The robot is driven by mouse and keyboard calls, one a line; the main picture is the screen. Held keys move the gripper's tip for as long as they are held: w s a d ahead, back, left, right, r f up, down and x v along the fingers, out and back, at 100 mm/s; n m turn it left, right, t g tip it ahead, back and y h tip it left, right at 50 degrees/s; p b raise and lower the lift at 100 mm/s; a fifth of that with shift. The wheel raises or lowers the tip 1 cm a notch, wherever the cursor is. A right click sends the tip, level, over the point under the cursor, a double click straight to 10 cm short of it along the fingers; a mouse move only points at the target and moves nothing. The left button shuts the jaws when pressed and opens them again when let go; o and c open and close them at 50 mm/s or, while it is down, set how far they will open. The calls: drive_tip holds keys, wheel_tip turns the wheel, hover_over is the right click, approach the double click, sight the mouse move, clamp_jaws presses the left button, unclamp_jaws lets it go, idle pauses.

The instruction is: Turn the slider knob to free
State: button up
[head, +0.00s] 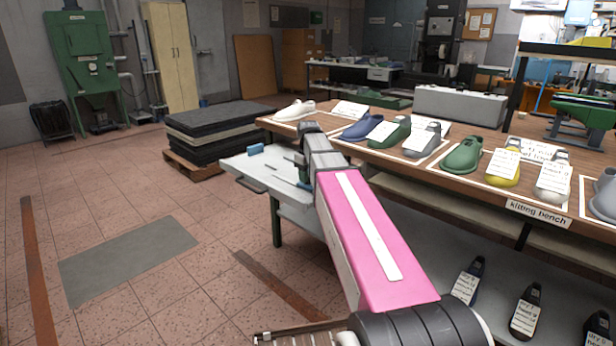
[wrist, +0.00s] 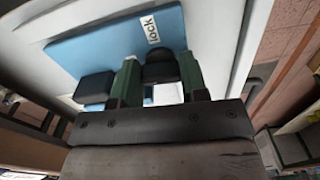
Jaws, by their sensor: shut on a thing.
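The slider knob (wrist: 160,68) is black and round-topped and sits on a blue plate (wrist: 92,48) in the wrist view. A white label reading "lock" (wrist: 164,27) lies on the plate just beyond the knob. A second white label (wrist: 167,94) shows partly on the near side, its text hidden. My gripper (wrist: 158,78) has its two green fingers on either side of the knob and is shut on it. In the head view my gripper (head: 302,168) is low over the white table (head: 248,170), and my arm hides the knob.
A black block (wrist: 93,87) stands left of the fingers. A small blue item (head: 257,149) lies on the white table. The kitting bench (head: 420,172) with several shoe lasts runs along the right. The tiled floor (head: 130,210) at left is mostly clear.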

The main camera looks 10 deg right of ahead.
drive_tip(key=shift+n, duration=0.5)
drive_tip(key=o, duration=0.9)
wheel_tip(320, 180, up, 11)
drive_tip(key=shift+f, duration=0.1)
drive_tip(key=shift+s, duration=0.1)
idle(0.4)
